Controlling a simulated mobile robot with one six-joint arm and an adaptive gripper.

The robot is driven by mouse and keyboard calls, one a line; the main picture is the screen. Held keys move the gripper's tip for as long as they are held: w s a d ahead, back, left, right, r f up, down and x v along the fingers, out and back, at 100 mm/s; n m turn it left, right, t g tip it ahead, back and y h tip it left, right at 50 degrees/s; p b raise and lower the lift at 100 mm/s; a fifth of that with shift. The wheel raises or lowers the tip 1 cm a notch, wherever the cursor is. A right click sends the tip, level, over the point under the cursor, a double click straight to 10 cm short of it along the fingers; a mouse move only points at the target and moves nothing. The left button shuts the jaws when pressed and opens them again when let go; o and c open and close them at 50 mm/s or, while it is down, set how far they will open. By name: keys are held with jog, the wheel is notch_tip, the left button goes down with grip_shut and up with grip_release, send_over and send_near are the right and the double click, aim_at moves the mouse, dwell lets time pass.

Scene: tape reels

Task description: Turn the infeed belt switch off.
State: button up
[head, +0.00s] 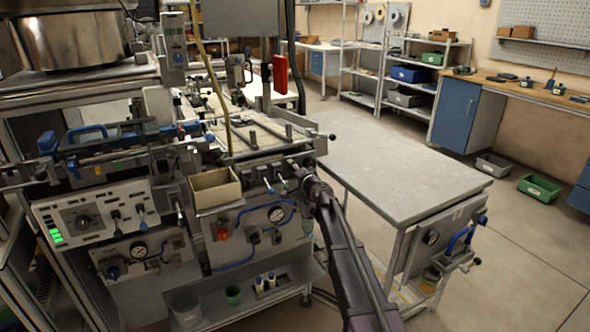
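My gripper (299,172) is at the right front edge of the machine, close to a row of small levers. It is small and dark here, and I cannot tell whether its fingers are open or touching anything. One lever (268,186) in that row stands just left of it. A grey control panel (65,213) at the left carries a round dial, green lights and small toggle switches, one of them near its right side (116,219). No label is readable, so I cannot tell which switch is the infeed belt switch.
A tan open box (215,190) sits on the machine front left of my gripper. A bare grey table (400,165) stands at the right. Open floor (520,235) lies beyond it.

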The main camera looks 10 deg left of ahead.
jog(key=shift+s, duration=0.1)
jog(key=v, duration=1.2)
dwell(0.4)
